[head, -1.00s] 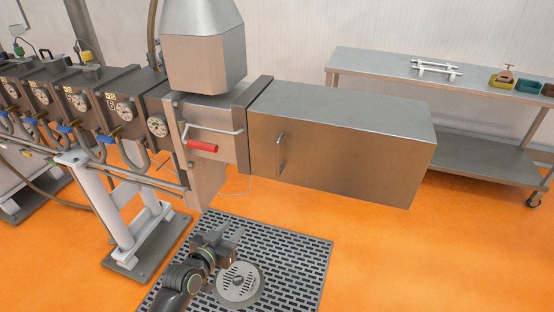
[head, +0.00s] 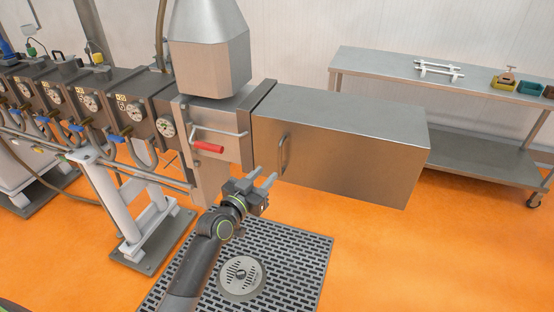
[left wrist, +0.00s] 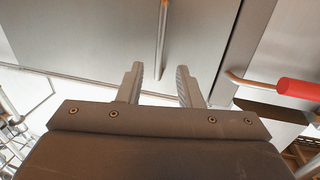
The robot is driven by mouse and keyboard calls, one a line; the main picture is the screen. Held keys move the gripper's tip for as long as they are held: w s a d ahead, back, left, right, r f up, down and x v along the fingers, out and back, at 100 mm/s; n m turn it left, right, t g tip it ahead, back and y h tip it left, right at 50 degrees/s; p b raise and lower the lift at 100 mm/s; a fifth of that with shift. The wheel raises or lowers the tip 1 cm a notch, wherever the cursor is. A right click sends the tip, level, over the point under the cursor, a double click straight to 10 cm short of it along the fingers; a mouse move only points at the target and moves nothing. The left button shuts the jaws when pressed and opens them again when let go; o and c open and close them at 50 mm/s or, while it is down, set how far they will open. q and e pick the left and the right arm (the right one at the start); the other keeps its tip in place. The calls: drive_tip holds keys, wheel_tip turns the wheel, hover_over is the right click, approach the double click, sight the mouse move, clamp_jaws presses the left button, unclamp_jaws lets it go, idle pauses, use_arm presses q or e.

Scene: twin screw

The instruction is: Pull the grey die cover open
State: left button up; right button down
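The grey die cover (head: 350,150) is a boxy metal housing at the end of the machine, and it looks shut. Its upright bar handle (head: 284,155) is on the front face near the left edge. My left gripper (head: 263,184) is open and empty, just below and left of the handle. In the left wrist view the open fingers (left wrist: 160,88) point at the cover face, and the handle (left wrist: 162,40) stands ahead, roughly between them and apart from them. My right gripper is not in view.
A red-gripped lever (head: 208,147) sits on the machine block left of the cover; it also shows in the left wrist view (left wrist: 298,89). A hopper (head: 210,50) rises above. A grated floor mat (head: 300,262) lies below. A steel table (head: 480,90) stands at the back right.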

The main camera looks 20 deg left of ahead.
sight(279, 160)
use_arm(q)
drive_tip(key=x, duration=0.7)
drive_tip(key=shift+w, duration=0.15)
drive_tip(key=shift+c, duration=0.3)
clamp_jaws()
